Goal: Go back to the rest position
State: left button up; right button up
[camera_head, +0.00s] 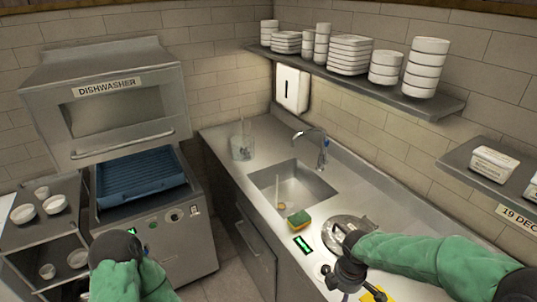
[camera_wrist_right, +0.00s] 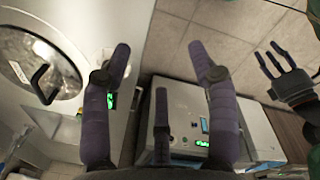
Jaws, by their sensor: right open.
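My right gripper (camera_head: 345,272) is in front of the round metal lid (camera_head: 340,224) on the counter in the head view. In the right wrist view its purple-wrapped fingers (camera_wrist_right: 160,70) are spread wide with nothing between them. The lid (camera_wrist_right: 35,65), with a black handle, lies to the left of these fingers, apart from them. My left gripper (camera_head: 116,248) is low at the left in the head view, in front of the dishwasher's lower part. The right wrist view shows it at the right edge (camera_wrist_right: 283,75), its dark fingers spread and empty.
The dishwasher (camera_head: 105,100) stands open with a blue rack (camera_head: 140,178). A sink (camera_head: 300,175) and a sponge (camera_head: 298,222) are on the counter. Stacked white bowls fill the wall shelf (camera_head: 365,75). A cart (camera_head: 40,235) with bowls is at the left.

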jog(key=s+a+f+m+y+b, duration=0.1)
jog(key=s+a+f+m+b, duration=0.1)
jog(key=f+m, duration=0.4)
jog(key=s+a+f+m+y+b, duration=0.1)
jog(key=s+a+f+m+b, duration=0.2)
jog(key=f, duration=1.2)
jog(key=s+a+f+m+y+b, duration=0.2)
jog(key=s+a+f+m, duration=0.4)
jog(key=f, duration=0.5)
jog(key=s+m, duration=0.2)
jog(key=m, duration=0.1)
jog(key=shift+s+f, duration=0.3)
jog(key=shift+s, duration=0.05)
